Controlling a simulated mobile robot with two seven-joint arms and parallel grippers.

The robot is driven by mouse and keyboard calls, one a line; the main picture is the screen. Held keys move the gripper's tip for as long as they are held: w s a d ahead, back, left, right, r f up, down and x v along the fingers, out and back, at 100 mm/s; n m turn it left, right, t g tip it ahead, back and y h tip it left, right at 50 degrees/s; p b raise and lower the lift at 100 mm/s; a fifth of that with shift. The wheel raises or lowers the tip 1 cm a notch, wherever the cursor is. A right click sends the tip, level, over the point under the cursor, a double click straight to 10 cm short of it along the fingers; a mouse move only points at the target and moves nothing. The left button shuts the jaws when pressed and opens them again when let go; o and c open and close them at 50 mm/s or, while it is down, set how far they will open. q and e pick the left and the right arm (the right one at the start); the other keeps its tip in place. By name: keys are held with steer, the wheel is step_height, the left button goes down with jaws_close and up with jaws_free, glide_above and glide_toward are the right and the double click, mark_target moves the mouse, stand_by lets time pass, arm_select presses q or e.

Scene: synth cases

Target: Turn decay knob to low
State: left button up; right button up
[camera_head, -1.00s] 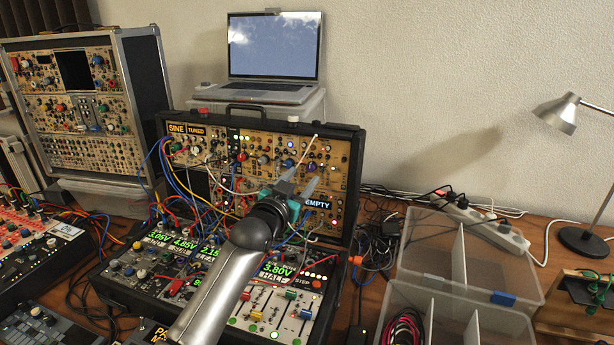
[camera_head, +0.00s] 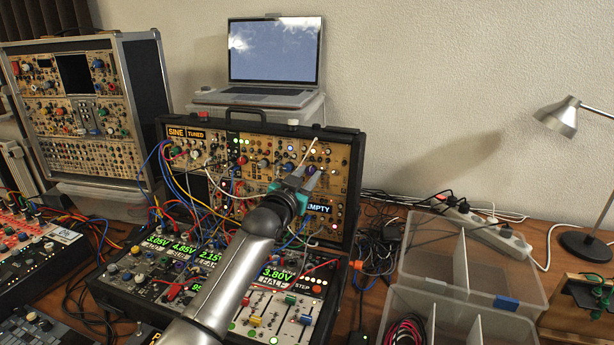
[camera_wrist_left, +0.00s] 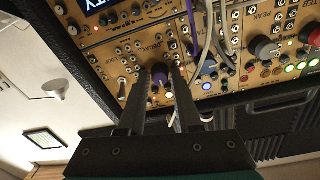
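The modular synth case (camera_head: 352,180) stands open at the middle of the table, its upright panel full of knobs and cables. My right gripper is not in view.
Patch cables (camera_head: 180,190) hang across the panel's left half, and grey cables pass close to the fingers in the wrist view. A laptop (camera_head: 273,55) stands behind the case. Clear plastic boxes (camera_head: 470,262) and a lamp (camera_head: 560,115) are at the right.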

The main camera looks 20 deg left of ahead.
arm_select(q)
jaws_close()
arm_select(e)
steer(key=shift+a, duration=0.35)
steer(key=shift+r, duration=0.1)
